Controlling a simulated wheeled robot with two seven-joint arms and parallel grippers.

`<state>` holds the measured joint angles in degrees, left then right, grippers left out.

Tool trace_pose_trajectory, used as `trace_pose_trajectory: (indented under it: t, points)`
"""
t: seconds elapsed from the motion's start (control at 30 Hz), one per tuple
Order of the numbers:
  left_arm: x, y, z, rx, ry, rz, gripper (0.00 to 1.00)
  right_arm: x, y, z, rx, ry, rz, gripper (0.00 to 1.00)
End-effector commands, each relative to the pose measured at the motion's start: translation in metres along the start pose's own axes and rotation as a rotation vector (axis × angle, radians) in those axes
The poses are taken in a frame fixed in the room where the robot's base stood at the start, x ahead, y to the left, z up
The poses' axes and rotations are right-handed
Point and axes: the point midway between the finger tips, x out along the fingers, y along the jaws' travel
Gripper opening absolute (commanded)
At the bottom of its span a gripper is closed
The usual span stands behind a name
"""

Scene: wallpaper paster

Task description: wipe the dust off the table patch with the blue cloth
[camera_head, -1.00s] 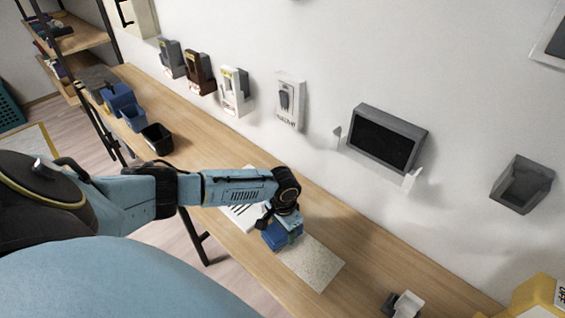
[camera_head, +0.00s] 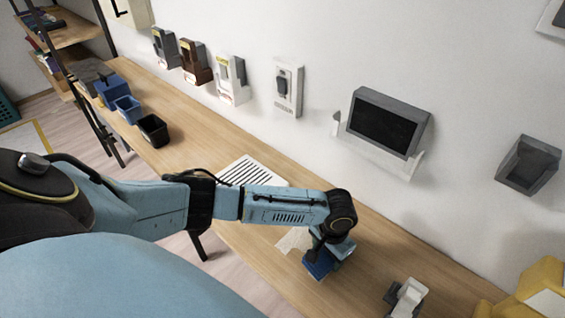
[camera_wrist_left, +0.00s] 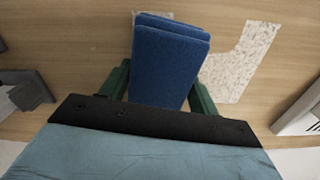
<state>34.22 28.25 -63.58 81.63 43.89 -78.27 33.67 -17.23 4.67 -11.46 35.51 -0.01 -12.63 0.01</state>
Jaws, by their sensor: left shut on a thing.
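The blue cloth (camera_head: 319,264), a thick folded pad, is held in my left gripper (camera_head: 330,250) low over the table, at its surface as far as I can tell. In the left wrist view the cloth (camera_wrist_left: 170,55) sits between the two green fingers of my left gripper (camera_wrist_left: 160,90), shut on it. The pale speckled dust patch (camera_head: 294,240) shows left of the cloth in the head view. In the left wrist view the dust (camera_wrist_left: 240,65) lies right of the cloth in an irregular shape, partly hidden by the cloth. My right gripper is out of view.
The wooden table (camera_head: 385,250) runs along the wall. A white slotted panel (camera_head: 252,172) lies behind my left arm. A grey and white device (camera_head: 405,297) stands right of the cloth. Blue bins and a black bin (camera_head: 153,130) stand at the far left.

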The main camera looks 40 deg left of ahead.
Motion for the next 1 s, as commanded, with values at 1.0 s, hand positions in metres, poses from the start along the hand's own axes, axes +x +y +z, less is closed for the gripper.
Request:
trace_pose_trajectory:
  t: [1.0]
  points:
    - [-0.001,-0.040,0.008,0.001,-0.002,-0.002,0.38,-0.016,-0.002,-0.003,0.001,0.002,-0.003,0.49]
